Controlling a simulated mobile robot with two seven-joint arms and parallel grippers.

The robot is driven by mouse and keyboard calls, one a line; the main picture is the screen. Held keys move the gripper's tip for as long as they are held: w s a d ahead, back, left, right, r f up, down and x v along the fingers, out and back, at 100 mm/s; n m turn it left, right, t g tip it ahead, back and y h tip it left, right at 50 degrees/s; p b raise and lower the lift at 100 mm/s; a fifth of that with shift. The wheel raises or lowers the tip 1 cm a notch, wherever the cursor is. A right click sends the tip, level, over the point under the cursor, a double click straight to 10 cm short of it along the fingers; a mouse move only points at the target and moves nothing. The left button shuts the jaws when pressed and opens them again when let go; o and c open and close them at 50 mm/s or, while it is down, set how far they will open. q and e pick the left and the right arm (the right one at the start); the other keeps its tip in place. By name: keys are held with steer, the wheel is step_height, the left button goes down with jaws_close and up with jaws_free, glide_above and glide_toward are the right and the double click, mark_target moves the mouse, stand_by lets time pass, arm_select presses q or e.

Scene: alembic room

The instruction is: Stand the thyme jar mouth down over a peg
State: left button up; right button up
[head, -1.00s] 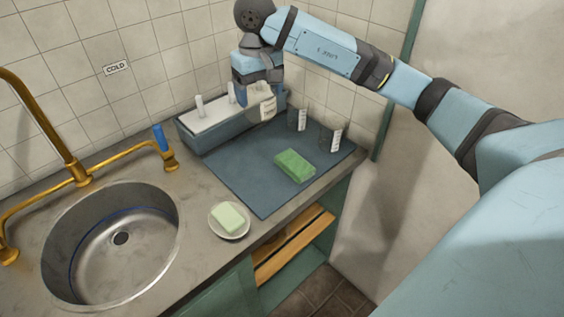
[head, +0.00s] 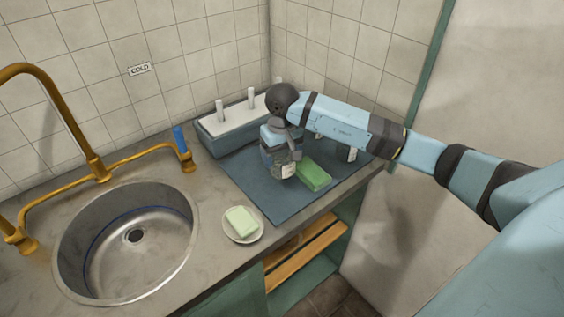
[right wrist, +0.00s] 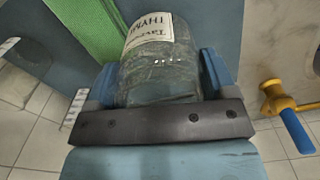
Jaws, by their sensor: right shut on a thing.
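My right gripper (head: 282,152) is shut on a clear glass jar with a white label (head: 288,171), held at or just above the blue-grey mat (head: 262,195). In the right wrist view the jar (right wrist: 160,82) sits between both fingers; its lettering looks upside down and I cannot read it surely as thyme. Two white upright pegs, a left one (head: 219,110) and a right one (head: 251,97), stand bare on a white-topped rack (head: 207,131) behind and left of the jar. My left gripper is out of view.
A green sponge (head: 313,176) lies close right of the jar. Another labelled jar (head: 352,154) stands farther right, partly behind my arm. A soap dish (head: 241,238), a sink (head: 125,262) and a brass tap (head: 85,150) are to the left. The mat's front left is clear.

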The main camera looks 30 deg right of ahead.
steer(key=shift+f, duration=1.5)
steer(key=shift+f, duration=0.15)
steer(key=shift+f+b, duration=0.15)
steer(key=shift+b, duration=0.15)
steer(key=o, duration=1.1)
step_height(320, 180, up, 13)
steer(key=shift+f, duration=0.2)
steer(key=shift+s+f, duration=0.1)
